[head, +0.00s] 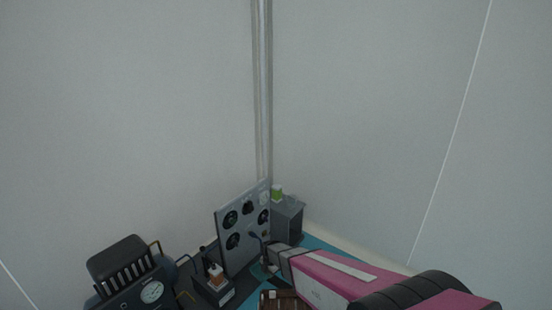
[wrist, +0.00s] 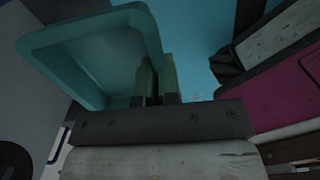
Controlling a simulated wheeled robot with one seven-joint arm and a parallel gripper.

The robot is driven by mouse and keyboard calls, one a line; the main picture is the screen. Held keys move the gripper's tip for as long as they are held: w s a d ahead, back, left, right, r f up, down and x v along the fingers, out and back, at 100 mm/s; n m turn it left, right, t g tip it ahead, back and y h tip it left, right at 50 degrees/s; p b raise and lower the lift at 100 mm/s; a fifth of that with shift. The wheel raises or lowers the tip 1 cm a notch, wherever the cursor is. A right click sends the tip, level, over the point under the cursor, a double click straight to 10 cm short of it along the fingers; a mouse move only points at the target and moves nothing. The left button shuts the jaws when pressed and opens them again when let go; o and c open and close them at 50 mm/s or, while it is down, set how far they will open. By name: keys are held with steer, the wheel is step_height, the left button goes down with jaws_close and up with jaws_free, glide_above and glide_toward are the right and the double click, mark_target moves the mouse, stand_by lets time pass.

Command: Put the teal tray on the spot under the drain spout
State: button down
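The teal tray (wrist: 95,50) fills the upper left of the wrist view, with its hollow side showing. My gripper (wrist: 157,75) has its two green fingers close together at the tray's right wall, which runs between them, so it looks shut on that wall. In the head view a small teal piece of the tray (head: 261,272) shows beside my gripper (head: 270,262), low in front of the fan panel. A thin dark curved tube (head: 254,238) near there may be the drain spout. The spot under it cannot be made out.
A grey panel with round fans (head: 243,228) stands upright behind my gripper. A dark grey box (head: 287,218) with a green-and-white item on top is to its right. A black machine with a gauge (head: 130,280) and a small device (head: 213,284) stand left. A brown slotted block (head: 283,300) is in front.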

steer(key=w+d+r+m, duration=0.2)
steer(key=d+r+m, duration=0.15)
steer(key=r, duration=0.75)
steer(key=w+d+r+m, duration=0.3)
steer(key=r+m, duration=0.2)
steer(key=r, duration=0.6)
steer(key=w+d+r+m, duration=0.25)
steer(key=r+m, duration=0.25)
steer(key=r, duration=0.6)
steer(key=s+d+r+m, duration=0.2)
steer(key=d+r+m, duration=0.2)
steer(key=r, duration=0.5)
steer(key=s+d+r+m, duration=0.3)
steer(key=d+r+m, duration=0.1)
steer(key=r, duration=0.5)
steer(key=s+d+r+m, duration=0.3)
steer(key=d+r+m, duration=0.1)
steer(key=r, duration=0.6)
steer(key=shift+d+m, duration=0.4)
steer(key=shift+m, duration=0.45)
